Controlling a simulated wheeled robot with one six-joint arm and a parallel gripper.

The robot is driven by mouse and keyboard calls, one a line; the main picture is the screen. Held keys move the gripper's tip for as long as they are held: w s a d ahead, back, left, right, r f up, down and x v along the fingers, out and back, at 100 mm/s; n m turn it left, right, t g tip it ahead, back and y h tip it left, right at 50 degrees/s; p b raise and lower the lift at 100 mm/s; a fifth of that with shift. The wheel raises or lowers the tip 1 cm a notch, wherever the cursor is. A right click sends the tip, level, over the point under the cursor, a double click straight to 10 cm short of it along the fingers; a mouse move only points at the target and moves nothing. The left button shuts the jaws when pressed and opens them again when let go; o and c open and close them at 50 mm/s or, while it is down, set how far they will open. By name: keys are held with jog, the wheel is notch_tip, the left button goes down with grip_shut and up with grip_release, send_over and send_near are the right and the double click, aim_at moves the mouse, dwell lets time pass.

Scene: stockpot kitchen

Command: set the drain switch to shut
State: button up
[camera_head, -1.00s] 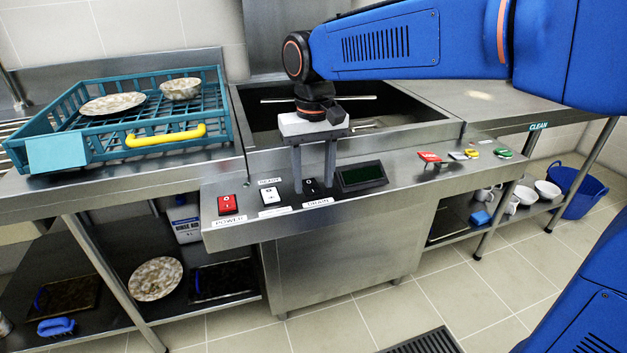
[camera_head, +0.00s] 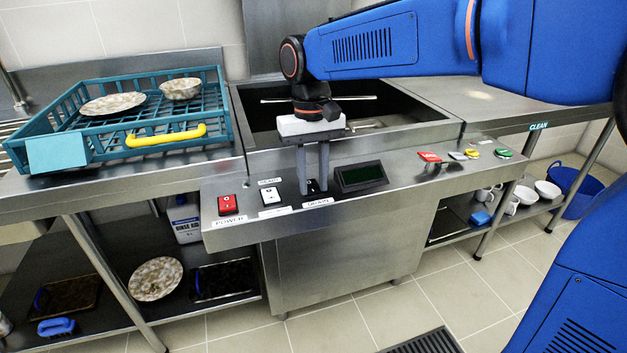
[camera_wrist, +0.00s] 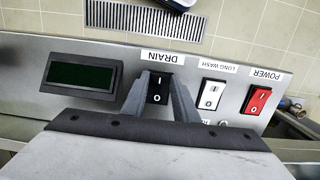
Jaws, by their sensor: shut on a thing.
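The drain switch (camera_wrist: 159,89) is a black rocker under the DRAIN label on the metal control panel (camera_head: 408,183). In the wrist view its I mark is at the top and its O mark at the bottom. Which side is pressed in I cannot tell. In the head view the drain switch (camera_head: 313,187) is mostly hidden by my fingers. My gripper (camera_head: 313,189) points down at the panel, and the wrist view shows its fingers (camera_wrist: 161,80) on either side of the drain switch, shut on it.
A white long wash switch (camera_wrist: 210,95) and a red power switch (camera_wrist: 257,99) sit beside it. A dark display (camera_head: 361,177) is close on the other side. Coloured buttons (camera_head: 473,152) lie further right. A teal rack (camera_head: 58,155) with dishes stands at left.

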jog(key=shift+w+r+g+h, duration=0.1)
jog(key=shift+w+g+h, duration=0.2)
jog(key=shift+g, duration=0.6)
jog(key=o, duration=1.1)
jog(key=shift+c, duration=0.2)
jog(key=v, duration=1.2)
jog(key=shift+a, duration=0.1)
